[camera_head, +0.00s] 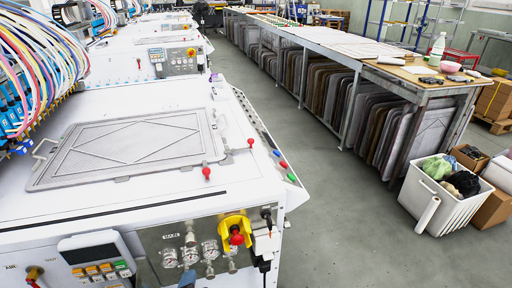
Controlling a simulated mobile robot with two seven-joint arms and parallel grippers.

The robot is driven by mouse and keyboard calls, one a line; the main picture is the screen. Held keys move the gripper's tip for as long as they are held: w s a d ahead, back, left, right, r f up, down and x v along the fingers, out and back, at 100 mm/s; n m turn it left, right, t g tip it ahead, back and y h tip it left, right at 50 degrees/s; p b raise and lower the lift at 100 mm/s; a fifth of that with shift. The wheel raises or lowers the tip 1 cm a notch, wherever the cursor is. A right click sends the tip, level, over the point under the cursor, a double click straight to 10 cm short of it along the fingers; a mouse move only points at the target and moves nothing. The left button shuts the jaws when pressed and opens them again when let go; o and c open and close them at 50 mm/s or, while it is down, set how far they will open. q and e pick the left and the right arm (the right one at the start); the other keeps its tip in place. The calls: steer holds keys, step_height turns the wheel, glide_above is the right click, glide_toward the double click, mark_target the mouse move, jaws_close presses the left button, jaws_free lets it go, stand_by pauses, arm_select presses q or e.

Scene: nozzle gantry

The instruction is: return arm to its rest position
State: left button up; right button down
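Neither of my grippers shows in the head view, and no part of my arms can be made out. A grey rectangular frame plate (132,146) with a diamond pattern lies flat on the white machine bed (150,197) at the left. It has handles at its left and right ends. Red-knobbed pins (206,173) stand near its right side.
The machine's front panel (200,250) has gauges and a yellow-red switch (235,232). Coloured hoses (45,55) hang at upper left. A long table (345,42) with stored panels underneath stands right. A white bin (446,196) holds cloths. The grey floor (335,215) between is clear.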

arm_select(q)
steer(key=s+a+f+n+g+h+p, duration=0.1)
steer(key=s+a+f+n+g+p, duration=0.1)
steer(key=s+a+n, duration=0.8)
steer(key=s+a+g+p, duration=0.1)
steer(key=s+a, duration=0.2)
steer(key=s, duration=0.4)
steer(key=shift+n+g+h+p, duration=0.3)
steer(key=shift+p, duration=0.05)
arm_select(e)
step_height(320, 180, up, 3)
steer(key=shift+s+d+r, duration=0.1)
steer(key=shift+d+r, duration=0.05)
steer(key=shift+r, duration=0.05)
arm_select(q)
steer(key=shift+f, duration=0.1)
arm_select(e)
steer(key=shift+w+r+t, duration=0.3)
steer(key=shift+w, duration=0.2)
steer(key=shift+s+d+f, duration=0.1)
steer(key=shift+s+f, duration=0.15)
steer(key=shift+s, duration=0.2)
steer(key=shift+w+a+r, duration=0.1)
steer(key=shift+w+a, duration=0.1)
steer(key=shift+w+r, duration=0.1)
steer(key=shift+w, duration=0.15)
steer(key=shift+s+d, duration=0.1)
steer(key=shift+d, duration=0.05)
